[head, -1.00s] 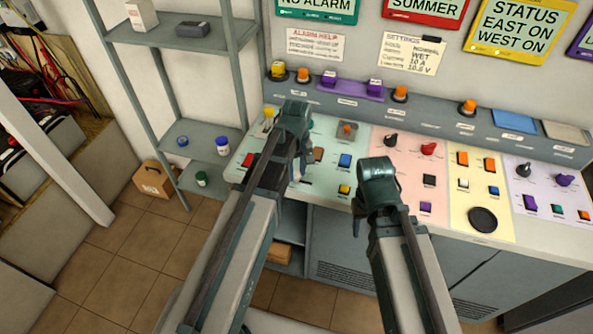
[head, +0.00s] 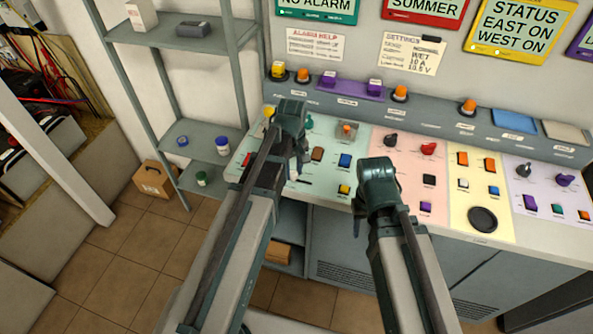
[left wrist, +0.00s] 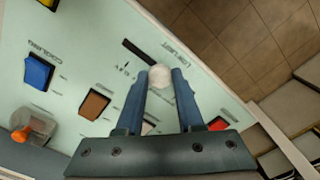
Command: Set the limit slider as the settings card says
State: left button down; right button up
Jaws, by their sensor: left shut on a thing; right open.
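The settings card (head: 412,53) hangs on the wall; its values seem to read NORMAL, WET, 10 A and 10.5 V, with blurred row names. The slider's pale round knob (left wrist: 161,77) is between the fingers of my left gripper (left wrist: 160,80), which is shut on it. The slider's dark slot (left wrist: 138,52) runs out from the knob toward the upper left in the left wrist view, with small marks beside it. In the head view my left gripper (head: 298,172) reaches down to the green panel section and partly hides the slider. My right gripper (head: 358,222) is open and empty by the console's front edge.
Near the slider are a brown switch (left wrist: 95,104), a blue switch (left wrist: 38,71), an orange knob (left wrist: 35,130) and a red switch (left wrist: 217,124). Pink, yellow and lilac sections with more controls lie to the right. A shelf (head: 190,135) stands left of the console.

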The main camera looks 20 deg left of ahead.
pick_arm(q)
jog(key=shift+a, duration=1.05)
jog(key=shift+d, duration=0.1)
jog(key=c, duration=0.5)
grip_release()
jog(key=shift+c, duration=0.2)
jog(key=shift+r, duration=0.1)
notch_tip(320, 180, up, 14)
jog(key=p, duration=1.4)
jog(key=shift+f, duration=0.2)
